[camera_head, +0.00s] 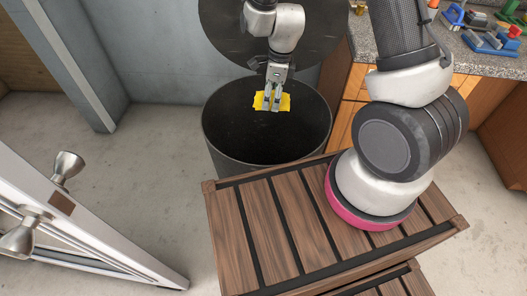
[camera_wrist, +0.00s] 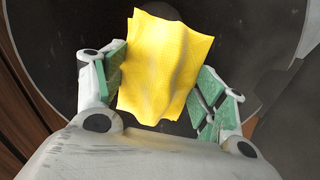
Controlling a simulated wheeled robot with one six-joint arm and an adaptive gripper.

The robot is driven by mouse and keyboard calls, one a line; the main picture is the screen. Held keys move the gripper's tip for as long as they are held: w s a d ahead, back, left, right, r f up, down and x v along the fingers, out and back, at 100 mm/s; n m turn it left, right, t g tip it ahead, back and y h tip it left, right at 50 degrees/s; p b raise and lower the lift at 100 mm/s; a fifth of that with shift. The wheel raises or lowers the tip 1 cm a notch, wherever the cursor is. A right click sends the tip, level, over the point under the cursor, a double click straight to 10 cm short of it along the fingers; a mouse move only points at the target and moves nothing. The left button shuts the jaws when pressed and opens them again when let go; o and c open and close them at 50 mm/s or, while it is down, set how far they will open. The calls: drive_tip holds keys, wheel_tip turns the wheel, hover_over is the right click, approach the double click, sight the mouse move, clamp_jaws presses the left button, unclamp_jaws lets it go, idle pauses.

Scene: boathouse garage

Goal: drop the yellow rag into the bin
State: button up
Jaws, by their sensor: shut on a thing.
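The yellow rag (camera_head: 283,102) is held in my gripper (camera_head: 272,100), over the opening of the bin in the head view. In the wrist view the rag (camera_wrist: 165,65) sits creased between the two green-padded fingers of my gripper (camera_wrist: 160,85). The bin (camera_head: 225,135) is a round dark container with its dark lid (camera_head: 315,45) raised behind it. The bin's inside looks dark, and its bottom is hard to make out. The rag's exact height against the rim cannot be told.
A slatted wooden surface (camera_head: 258,225) is in front of the bin. A counter (camera_head: 465,60) with a granite top and tools (camera_head: 495,40) stands at right. A white frame with metal knobs (camera_head: 68,165) is at left. Bare concrete floor lies between.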

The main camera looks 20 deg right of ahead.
drive_tip(key=o, duration=1.2)
drive_tip(key=shift+c, duration=0.2)
wheel_tip(320, 180, up, 12)
drive_tip(key=d, duration=0.1)
drive_tip(key=shift+s+d, duration=0.2)
drive_tip(key=shift+s, duration=0.1)
